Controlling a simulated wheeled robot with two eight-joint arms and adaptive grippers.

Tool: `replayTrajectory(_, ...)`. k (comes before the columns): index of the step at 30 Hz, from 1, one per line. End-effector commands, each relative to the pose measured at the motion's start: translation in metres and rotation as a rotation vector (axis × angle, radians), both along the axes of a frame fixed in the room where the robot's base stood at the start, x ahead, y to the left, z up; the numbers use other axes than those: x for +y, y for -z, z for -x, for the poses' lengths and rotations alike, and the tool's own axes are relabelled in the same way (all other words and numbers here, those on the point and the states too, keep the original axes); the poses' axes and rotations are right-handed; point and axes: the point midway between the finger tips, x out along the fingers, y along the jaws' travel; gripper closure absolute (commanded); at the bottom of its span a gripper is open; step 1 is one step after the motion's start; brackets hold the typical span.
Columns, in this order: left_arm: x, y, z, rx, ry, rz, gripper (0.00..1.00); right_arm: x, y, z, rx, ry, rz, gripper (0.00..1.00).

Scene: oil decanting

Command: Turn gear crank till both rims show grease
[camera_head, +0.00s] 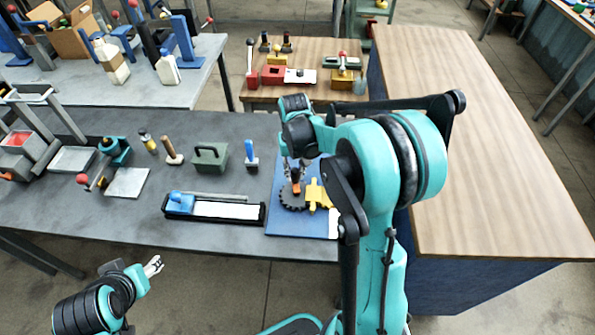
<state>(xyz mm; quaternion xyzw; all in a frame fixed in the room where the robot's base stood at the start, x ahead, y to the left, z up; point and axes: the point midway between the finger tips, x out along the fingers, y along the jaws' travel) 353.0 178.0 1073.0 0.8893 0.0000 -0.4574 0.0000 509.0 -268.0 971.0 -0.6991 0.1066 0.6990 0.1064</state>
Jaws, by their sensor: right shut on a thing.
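A blue board (284,218) lies at the right end of the grey table. On it are a dark toothed gear (287,205) and, beside it to the right, a yellow gear piece (318,195). My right gripper (296,172) points down over the dark gear and is shut on the crank, of which a small orange part (296,188) shows. My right arm hides the board's right side. Grease on the rims is too small to make out. My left gripper (153,267) is in front of the table's near edge, away from the gears; its finger gap is unclear.
A black tray with a white strip (228,210) and a blue block (181,202) lies left of the board. A green box (210,158), a blue-handled brush (251,158) and a wooden-handled tool (172,150) stand behind. A wooden counter (480,150) rises at right.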

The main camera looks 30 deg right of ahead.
Motion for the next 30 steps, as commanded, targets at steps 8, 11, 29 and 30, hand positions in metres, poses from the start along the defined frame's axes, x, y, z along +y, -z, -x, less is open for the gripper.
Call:
replayTrajectory(8, 0.0, 0.0, 0.0, 0.0, 0.0, 0.0, 0.5, 0.008, 0.0, -0.001, 0.0, -0.261, 0.0, 1.0)
replayTrajectory(11, 0.0, 0.0, 0.0, 0.0, 0.0, 0.0, 0.5, 0.011, 0.0, -0.001, 0.0, -0.356, 0.0, 1.0)
replayTrajectory(29, 0.0, -0.001, 0.0, 0.0, 0.0, 0.0, 0.5, 0.027, 0.0, 0.004, 0.0, -0.922, 0.0, 1.0)
replayTrajectory(30, 0.0, -0.001, 0.0, 0.0, 0.0, 0.0, 0.5, 0.028, 0.0, 0.005, 0.0, -0.958, 0.0, 1.0)
